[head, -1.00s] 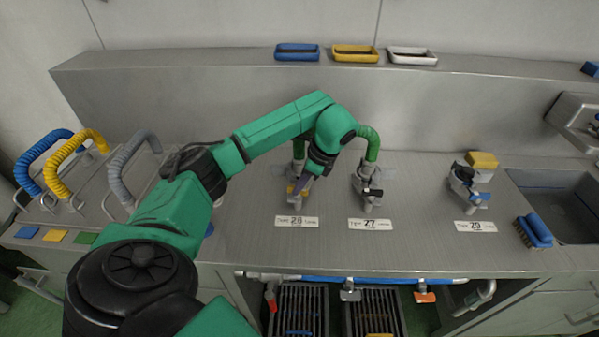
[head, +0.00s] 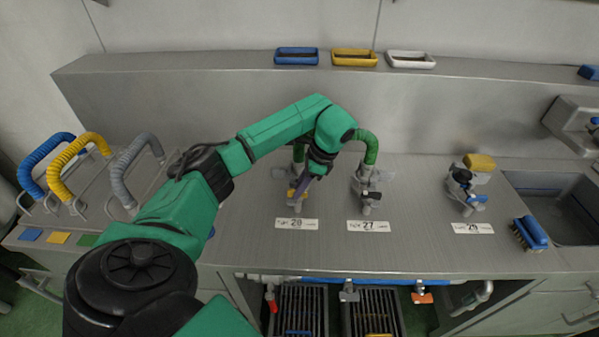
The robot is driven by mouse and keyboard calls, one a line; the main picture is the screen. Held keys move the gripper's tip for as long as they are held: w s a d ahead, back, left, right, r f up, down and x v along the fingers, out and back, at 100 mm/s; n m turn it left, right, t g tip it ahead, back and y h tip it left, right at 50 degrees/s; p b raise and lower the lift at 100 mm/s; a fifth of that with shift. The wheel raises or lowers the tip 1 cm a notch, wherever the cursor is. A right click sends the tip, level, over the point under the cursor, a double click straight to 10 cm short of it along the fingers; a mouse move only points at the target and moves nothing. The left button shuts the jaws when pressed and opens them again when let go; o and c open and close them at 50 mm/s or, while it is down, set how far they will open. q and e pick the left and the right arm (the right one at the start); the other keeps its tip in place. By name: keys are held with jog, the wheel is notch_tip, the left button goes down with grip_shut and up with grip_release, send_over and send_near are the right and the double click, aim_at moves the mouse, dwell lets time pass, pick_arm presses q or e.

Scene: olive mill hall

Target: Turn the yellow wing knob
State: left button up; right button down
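The yellow wing knob (head: 291,193) is a small yellow patch on the tap behind the label reading 28 (head: 296,223). Most of this knob and its tap is hidden by my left gripper. My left gripper (head: 299,191) points down at the tap, its purple-grey fingers right at the knob. I cannot tell whether the fingers are shut on it or only beside it. My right gripper is not in view.
A tap with a black knob (head: 371,195) stands close on the right, at label 27. A tap with a blue handle (head: 477,198) stands farther right, near a brush (head: 531,233) and sink. Looped hoses (head: 78,165) stand at left.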

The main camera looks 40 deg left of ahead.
pick_arm(q)
jog(key=shift+o, duration=0.8)
jog(key=p+v, duration=0.5)
jog(key=v, duration=0.9)
jog(key=shift+r, duration=0.2)
jog(key=shift+d, duration=0.1)
